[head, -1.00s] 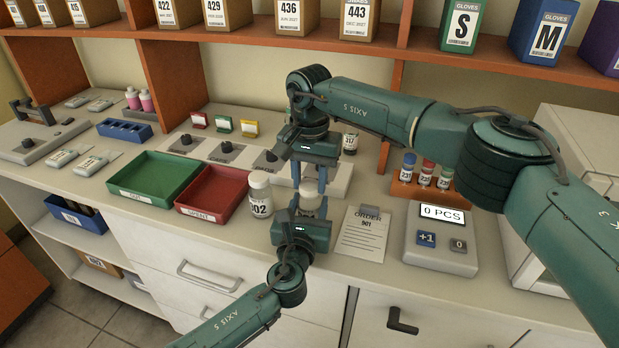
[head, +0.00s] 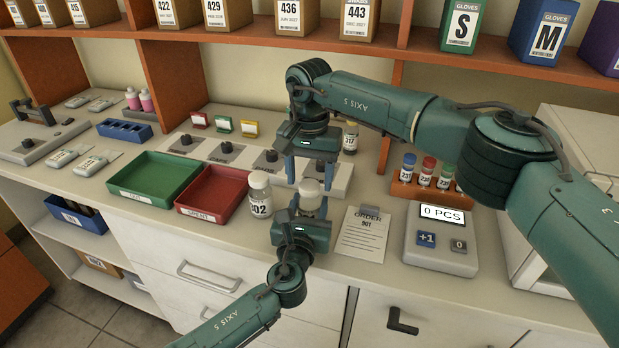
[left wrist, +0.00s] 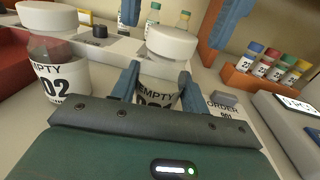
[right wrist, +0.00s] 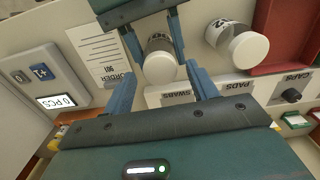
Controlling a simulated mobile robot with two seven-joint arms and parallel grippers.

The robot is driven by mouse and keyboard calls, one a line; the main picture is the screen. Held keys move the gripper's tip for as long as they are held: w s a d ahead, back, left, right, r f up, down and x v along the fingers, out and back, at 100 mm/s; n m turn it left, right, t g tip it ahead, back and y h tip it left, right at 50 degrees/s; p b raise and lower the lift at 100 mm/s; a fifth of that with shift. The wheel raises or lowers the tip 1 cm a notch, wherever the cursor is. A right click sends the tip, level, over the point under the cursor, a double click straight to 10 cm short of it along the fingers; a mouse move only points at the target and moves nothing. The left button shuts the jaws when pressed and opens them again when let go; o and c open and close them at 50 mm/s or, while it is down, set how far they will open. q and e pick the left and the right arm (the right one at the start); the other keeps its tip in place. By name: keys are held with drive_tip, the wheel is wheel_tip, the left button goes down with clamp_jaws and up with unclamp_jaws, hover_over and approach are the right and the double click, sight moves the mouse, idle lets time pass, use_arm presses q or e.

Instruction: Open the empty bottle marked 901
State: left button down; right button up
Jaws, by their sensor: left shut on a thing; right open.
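The white-capped bottle (head: 310,202) is upright in my left gripper (head: 308,209), which is shut around its body. In the left wrist view its label (left wrist: 157,95) reads EMPTY, with the number partly hidden by the fingers. Its white cap (left wrist: 172,42) is on top. My right gripper (head: 309,181) is open above it, pointing down, its fingers apart on either side of the cap. The right wrist view shows the cap (right wrist: 160,68) between these fingers, with nothing gripped. A second capped bottle marked 902 (head: 260,196) stands just to the left.
A red tray (head: 187,211) and a green tray (head: 120,189) lie left of the bottles. An order sheet (head: 358,240) reading 901 and a counter showing 0 PCS (head: 440,255) are to the right. A rack of vials (head: 405,190) and a row of stations stand behind.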

sight(309, 185)
wheel_tip(309, 185, up, 4)
drive_tip(key=shift+f, duration=0.2)
drive_tip(key=shift+c, duration=0.2)
drive_tip(key=m, duration=0.5)
drive_tip(key=shift+r, duration=0.3)
drive_tip(key=m, duration=0.4)
drive_tip(key=shift+r+m, duration=0.3)
drive_tip(key=shift+m, duration=0.1)
drive_tip(key=m, duration=0.4)
drive_tip(key=shift+r, duration=0.3)
drive_tip(key=m, duration=0.4)
drive_tip(key=shift+r+m, duration=0.25)
drive_tip(key=shift+m, duration=0.15)
drive_tip(key=m, duration=0.4)
drive_tip(key=shift+r, duration=0.25)
drive_tip(key=m, duration=0.4)
drive_tip(key=shift+r+m, duration=0.25)
drive_tip(key=shift+m, duration=0.05)
drive_tip(key=shift+f, duration=4)
